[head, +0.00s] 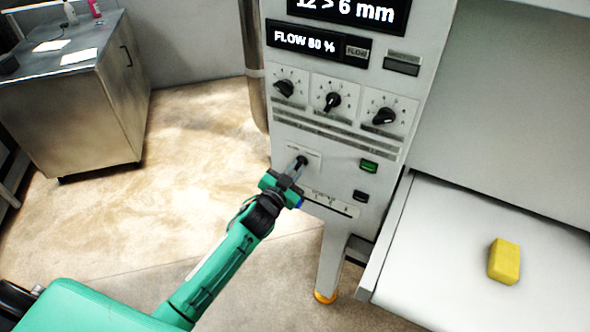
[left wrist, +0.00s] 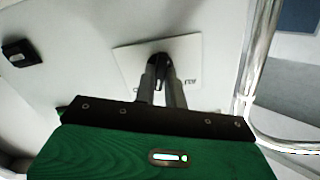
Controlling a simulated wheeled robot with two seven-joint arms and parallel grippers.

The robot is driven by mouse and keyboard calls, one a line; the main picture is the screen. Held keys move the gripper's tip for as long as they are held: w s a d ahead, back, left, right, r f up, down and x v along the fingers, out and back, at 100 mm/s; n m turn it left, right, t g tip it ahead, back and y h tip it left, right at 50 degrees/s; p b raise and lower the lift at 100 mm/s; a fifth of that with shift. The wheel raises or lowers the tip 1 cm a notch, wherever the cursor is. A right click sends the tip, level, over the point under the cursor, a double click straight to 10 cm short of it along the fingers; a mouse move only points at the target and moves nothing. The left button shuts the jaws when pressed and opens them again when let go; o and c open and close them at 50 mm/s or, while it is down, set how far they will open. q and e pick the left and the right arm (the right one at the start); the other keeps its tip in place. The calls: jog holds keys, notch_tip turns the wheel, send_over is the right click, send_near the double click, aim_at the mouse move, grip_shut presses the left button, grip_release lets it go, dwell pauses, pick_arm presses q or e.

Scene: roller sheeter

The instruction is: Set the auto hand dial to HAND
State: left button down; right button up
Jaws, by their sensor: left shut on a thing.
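The auto hand dial is a small black knob on a pale plate (head: 309,152), low on the machine's front panel. In the left wrist view its plate (left wrist: 192,58) shows letters at the lower right, partly unreadable, and the black knob (left wrist: 161,62) sits between the fingertips. My left gripper (head: 299,164) reaches up to the dial in the head view, and in the left wrist view (left wrist: 162,72) its two fingers are shut on the knob. The fingers hide part of the knob, so its pointing direction is unclear. My right gripper is not in view.
A green button (head: 368,166) and a black one (head: 361,196) are to the right. A yellow block (head: 504,261) lies on the white bed (head: 450,250). A steel cabinet (head: 75,110) stands left.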

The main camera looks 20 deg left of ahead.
pick_arm(q)
jog(key=shift+m, duration=0.8)
jog(key=c, duration=1.5)
grip_release()
jog(key=shift+o, duration=0.2)
jog(key=shift+s, duration=0.1)
jog(key=s+a+b, duration=0.2)
jog(key=s+b, duration=0.2)
jog(key=s, duration=0.9)
jog(key=shift+s+a, duration=0.25)
jog(key=shift+a, duration=0.1)
